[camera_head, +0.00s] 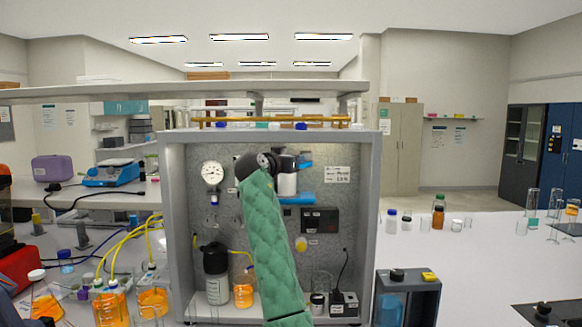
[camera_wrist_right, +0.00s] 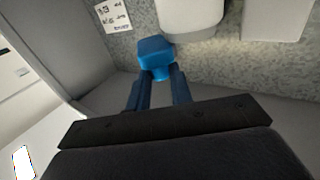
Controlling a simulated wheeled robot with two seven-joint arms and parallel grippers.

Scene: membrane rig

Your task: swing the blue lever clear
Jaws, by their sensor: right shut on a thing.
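The blue lever (camera_wrist_right: 155,52) shows in the right wrist view as a rounded blue block between the tips of my right gripper (camera_wrist_right: 157,80). The fingers are shut on it, next to a white body (camera_wrist_right: 190,15). In the head view, a blue piece (camera_head: 305,164) shows just right of my dark wrist, beside the white cylinder (camera_head: 287,184) on the rig's speckled back panel. My green-sleeved right arm hides part of the rig and most of the gripper there. My left gripper is in neither view.
The rig's grey frame (camera_head: 373,220) encloses the work area on both sides. A dial gauge (camera_head: 212,173) is at its upper left, and a dark bottle (camera_head: 215,270) stands on its floor. A grey box (camera_head: 408,295) stands right of the rig. The bench beyond has open space.

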